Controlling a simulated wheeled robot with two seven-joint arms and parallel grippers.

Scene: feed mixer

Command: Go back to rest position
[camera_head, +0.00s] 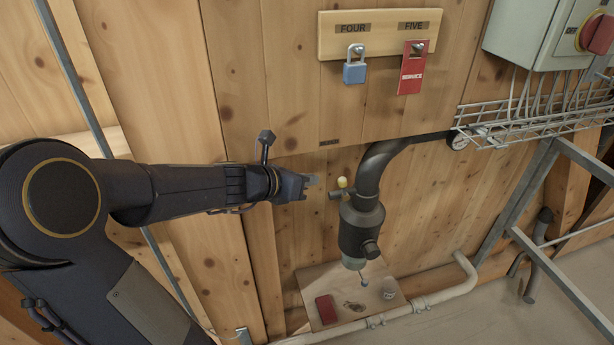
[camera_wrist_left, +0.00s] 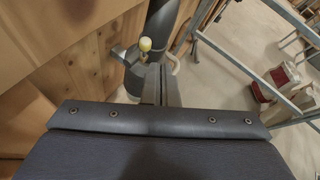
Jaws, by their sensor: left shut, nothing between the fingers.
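My left gripper (camera_head: 311,181) comes in from the left in the head view, shut and empty, in front of the wooden wall. Its tips are a little left of a dark pipe fitting (camera_head: 362,222) with a yellow-knobbed valve (camera_head: 342,183). In the left wrist view my left gripper (camera_wrist_left: 160,84) points away from the camera, with the yellow knob (camera_wrist_left: 145,44) just left of the fingers. I cannot tell whether the fingers touch the valve. My right gripper is not in view.
A board holds a blue padlock (camera_head: 355,70) and a red tag (camera_head: 411,70). A grey switch box (camera_head: 525,30) and wire tray (camera_head: 530,120) are at right. Below, a wooden shelf (camera_head: 318,282) carries a red block (camera_head: 326,309). A metal frame (camera_head: 520,205) stands at right.

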